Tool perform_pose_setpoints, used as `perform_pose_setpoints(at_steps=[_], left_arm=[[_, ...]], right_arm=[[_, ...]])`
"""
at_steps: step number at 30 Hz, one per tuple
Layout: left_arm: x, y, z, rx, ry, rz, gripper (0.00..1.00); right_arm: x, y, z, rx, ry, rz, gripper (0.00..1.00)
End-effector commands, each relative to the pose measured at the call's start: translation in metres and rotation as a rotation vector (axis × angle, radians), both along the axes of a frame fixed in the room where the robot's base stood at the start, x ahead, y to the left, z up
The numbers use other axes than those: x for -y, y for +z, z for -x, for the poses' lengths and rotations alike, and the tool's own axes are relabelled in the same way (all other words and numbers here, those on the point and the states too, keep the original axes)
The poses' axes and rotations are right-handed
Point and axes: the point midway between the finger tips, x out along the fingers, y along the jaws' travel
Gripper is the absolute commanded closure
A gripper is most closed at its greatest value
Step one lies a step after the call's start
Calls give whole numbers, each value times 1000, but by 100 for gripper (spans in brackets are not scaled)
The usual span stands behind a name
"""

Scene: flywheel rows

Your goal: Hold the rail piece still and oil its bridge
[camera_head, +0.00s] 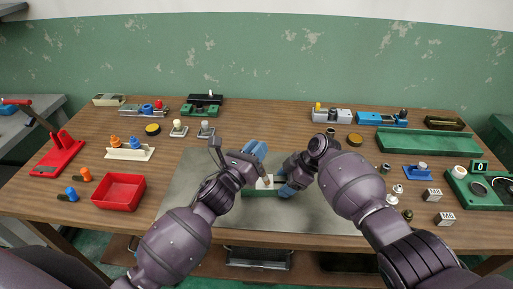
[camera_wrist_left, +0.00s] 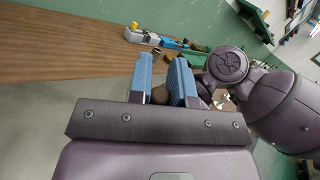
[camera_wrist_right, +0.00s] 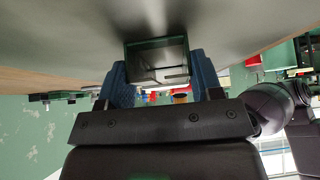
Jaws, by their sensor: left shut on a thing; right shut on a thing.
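The rail piece (camera_head: 262,192) is green with a pale part on top and rests on the grey mat at the table's front middle. My right gripper (camera_head: 288,183) is shut on one end of it; the right wrist view shows its green end (camera_wrist_right: 158,60) between the blue fingers (camera_wrist_right: 160,80). My left gripper (camera_head: 257,152) is above the rail piece. It is shut on a small brownish thing (camera_wrist_left: 159,94), probably the oiler, mostly hidden by the fingers. A brown tip (camera_head: 267,181) shows close above the pale part; I cannot tell whether it touches.
The grey mat (camera_head: 195,175) is otherwise clear. A red tray (camera_head: 119,191), red stand (camera_head: 57,155) and white rack (camera_head: 130,153) stand left. Green trays (camera_head: 425,141) and small parts lie right. Several rail-like pieces line the back, including a blue one (camera_head: 381,118).

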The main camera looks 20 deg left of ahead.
Motion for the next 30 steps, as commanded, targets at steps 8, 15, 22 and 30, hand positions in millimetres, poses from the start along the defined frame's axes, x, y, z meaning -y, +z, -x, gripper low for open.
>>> perform_pose_setpoints(at_steps=[8,15,22,30], left_arm=[[0,-3,0,0,0,0,100],[0,-6,0,1,-1,0,100],[0,-8,0,0,-1,0,100],[0,-8,-6,-1,0,0,100]], right_arm=[[-1,0,0,0,1,-1,58],[-1,0,0,0,1,-1,58],[-1,0,0,0,1,-1,58],[-1,0,0,0,1,-1,58]])
